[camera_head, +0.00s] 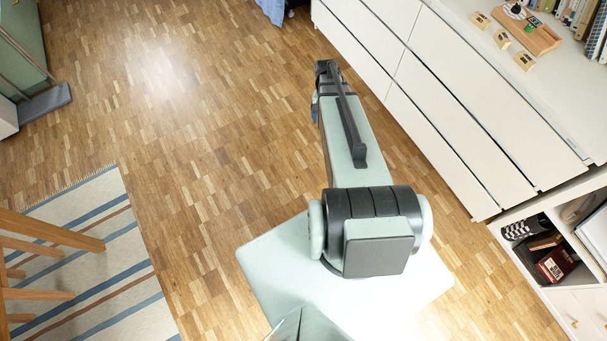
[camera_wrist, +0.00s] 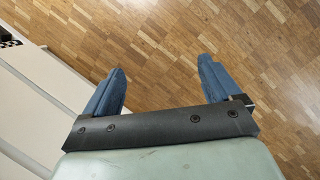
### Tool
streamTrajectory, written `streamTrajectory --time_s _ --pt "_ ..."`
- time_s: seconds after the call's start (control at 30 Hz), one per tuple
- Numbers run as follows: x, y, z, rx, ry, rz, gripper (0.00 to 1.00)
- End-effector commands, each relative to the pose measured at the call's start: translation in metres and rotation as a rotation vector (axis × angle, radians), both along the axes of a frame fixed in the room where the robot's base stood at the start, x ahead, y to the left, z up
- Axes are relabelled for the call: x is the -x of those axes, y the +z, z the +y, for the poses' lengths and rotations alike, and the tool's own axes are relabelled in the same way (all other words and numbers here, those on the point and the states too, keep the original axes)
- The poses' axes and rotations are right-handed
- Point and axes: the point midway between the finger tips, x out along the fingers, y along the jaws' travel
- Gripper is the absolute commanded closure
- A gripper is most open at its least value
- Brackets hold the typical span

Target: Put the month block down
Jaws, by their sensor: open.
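Small pale wooden blocks lie on the white dresser top (camera_head: 560,105) at the upper right of the head view: one at the left (camera_head: 480,20), one in the middle (camera_head: 502,38) and one nearer the front (camera_head: 525,61). Their markings are too small to read, so I cannot tell which is the month block. A wooden tray (camera_head: 541,41) with small items on it lies beside them. My gripper (camera_wrist: 162,64) is open and empty, its two blue fingers wide apart over bare floor. In the head view my gripper is mostly hidden at the arm's far end, left of the dresser and away from the blocks.
The dresser's drawer fronts (camera_head: 455,90) run along the right of my arm. Books (camera_head: 590,20) stand at the back of its top. An open shelf (camera_head: 545,250) with dark items is at the lower right. A striped rug (camera_head: 110,240) and wooden chair (camera_head: 45,238) are at left. The middle floor is clear.

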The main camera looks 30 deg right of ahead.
Motion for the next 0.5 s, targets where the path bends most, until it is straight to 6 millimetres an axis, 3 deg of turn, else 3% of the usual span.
streamTrajectory --time_s 0.03,0.2,0.5 --pt "0.013 -0.010 0.026 -0.019 0.049 0.019 0.09" --pt "0.051 -0.042 0.092 -0.078 0.201 0.071 0.09" --pt "0.141 -0.078 0.186 -0.178 0.462 0.174 0.09"
